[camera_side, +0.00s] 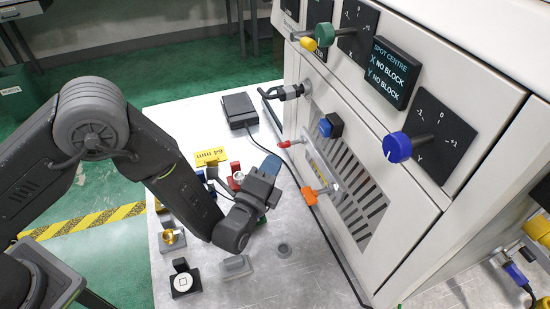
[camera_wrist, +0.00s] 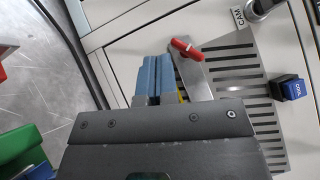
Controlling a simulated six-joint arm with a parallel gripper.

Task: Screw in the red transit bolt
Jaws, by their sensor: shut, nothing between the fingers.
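The red transit bolt (camera_side: 285,144) sticks out from the machine's lower front panel, at the upper end of a metal strap across the slotted vent. In the wrist view its red bar-shaped head (camera_wrist: 186,48) lies tilted over the strap. How deep it sits in its hole I cannot tell. My gripper (camera_side: 272,162) is in front of the panel, a little below and left of the bolt, and apart from it in the side view. In the wrist view its blue fingers (camera_wrist: 157,60) are shut together and empty, pointing toward the panel just left of the red head.
An orange clip or knob (camera_side: 309,195) sits at the strap's lower end. A blue COOL button (camera_wrist: 289,88) is right of the vent. A black cable (camera_side: 325,240) crosses the table. Several small parts and a yellow 64 mm block (camera_side: 211,156) crowd the table behind my wrist.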

